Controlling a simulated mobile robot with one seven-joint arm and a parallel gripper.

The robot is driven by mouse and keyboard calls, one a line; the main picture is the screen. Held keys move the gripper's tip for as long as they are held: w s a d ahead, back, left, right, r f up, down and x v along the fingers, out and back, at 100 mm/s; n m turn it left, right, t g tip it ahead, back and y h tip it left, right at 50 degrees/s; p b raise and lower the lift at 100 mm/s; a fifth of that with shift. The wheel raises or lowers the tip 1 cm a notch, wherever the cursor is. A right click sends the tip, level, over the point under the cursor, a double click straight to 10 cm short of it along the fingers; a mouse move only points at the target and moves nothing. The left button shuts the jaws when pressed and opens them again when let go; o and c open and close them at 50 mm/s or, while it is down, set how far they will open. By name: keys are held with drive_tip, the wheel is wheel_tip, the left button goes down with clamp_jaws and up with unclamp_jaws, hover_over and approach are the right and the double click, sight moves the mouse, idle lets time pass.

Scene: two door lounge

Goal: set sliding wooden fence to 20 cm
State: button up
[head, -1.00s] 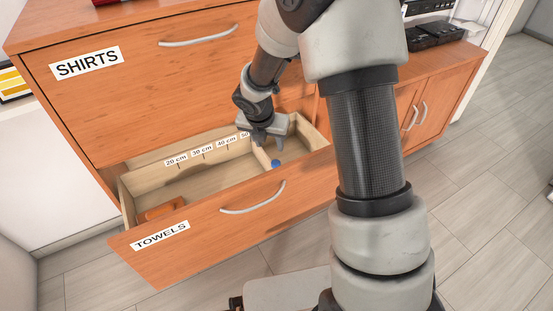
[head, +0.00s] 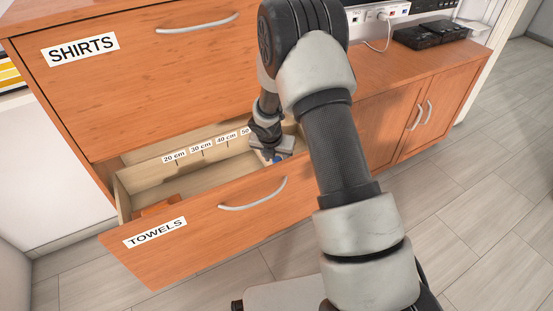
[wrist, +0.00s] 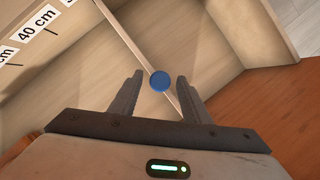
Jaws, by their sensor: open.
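The sliding wooden fence (wrist: 130,42) is a thin pale board across the open TOWELS drawer (head: 185,250), with a round blue knob (wrist: 160,81) on it. The fence meets the back wall just past the partly cut-off 50 label, far from the 20 cm label (head: 174,156). My gripper (wrist: 158,76) is open and points down into the drawer, one finger on each side of the knob, with gaps showing. In the head view my gripper (head: 274,156) hides most of the fence.
An orange-brown item (head: 158,206) lies at the drawer's left end, near the 20 cm side. The drawer floor between it and the fence looks clear. The closed SHIRTS drawer (head: 150,90) is above, and the drawer walls stand close around my gripper.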

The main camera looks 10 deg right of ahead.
clamp_jaws()
drive_tip(key=s+a, duration=0.3)
drive_tip(key=a, duration=0.6)
drive_tip(key=s+a, duration=0.3)
drive_tip(key=a, duration=0.7)
drive_tip(key=s+a, duration=0.3)
drive_tip(key=a, duration=0.7)
drive_tip(key=shift+s+b, duration=0.25)
drive_tip(key=shift+b, duration=0.05)
drive_tip(key=shift+a, duration=0.1)
unclamp_jaws()
drive_tip(key=p+v, duration=0.4)
drive_tip(key=v, duration=1.3)
drive_tip(key=shift+r, duration=0.2)
